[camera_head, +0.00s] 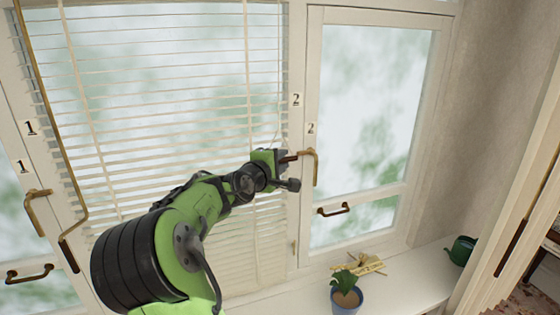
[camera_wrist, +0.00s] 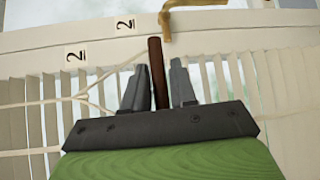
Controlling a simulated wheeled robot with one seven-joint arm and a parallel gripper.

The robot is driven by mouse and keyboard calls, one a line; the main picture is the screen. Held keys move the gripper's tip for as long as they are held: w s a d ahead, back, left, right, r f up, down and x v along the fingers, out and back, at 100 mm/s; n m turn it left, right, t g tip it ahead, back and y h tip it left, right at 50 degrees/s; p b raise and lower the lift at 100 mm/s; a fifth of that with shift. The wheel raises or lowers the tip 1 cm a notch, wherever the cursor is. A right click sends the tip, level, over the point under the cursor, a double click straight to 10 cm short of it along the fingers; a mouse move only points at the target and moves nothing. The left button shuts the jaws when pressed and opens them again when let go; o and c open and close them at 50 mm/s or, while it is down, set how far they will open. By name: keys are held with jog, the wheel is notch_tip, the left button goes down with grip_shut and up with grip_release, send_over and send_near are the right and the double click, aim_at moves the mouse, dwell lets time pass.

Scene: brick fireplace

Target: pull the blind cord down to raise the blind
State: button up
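The white slatted blind (camera_head: 170,85) hangs lowered over the left window in the head view, its slats bunching closer lower down. The blind cord (camera_head: 279,90) is a thin pale line by the blind's right edge; it forks beside my gripper in the wrist view (camera_wrist: 110,80). A dark brown stick, seemingly the cord pull (camera_wrist: 157,75), lies between my fingers, along them, and sticks out past the tips; it lies sideways in the head view (camera_head: 288,159). My gripper (camera_wrist: 158,85) appears closed on it. The palm hides its other end.
A brass window handle (camera_head: 316,160) stands just beyond the stick's end. A brass rod with a dark grip (camera_head: 69,250) hangs at left. A potted plant (camera_head: 345,290), wooden pieces (camera_head: 358,266) and a green watering can (camera_head: 462,250) stand on the sill (camera_head: 405,285).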

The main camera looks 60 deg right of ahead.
grip_shut()
jog(key=shift+f, duration=0.15)
notch_tip(320, 180, down, 38)
jog(key=b, duration=2.8)
jog(key=shift+f, duration=0.2)
jog(key=shift+o, duration=1.8)
grip_release()
jog(key=shift+r, duration=0.15)
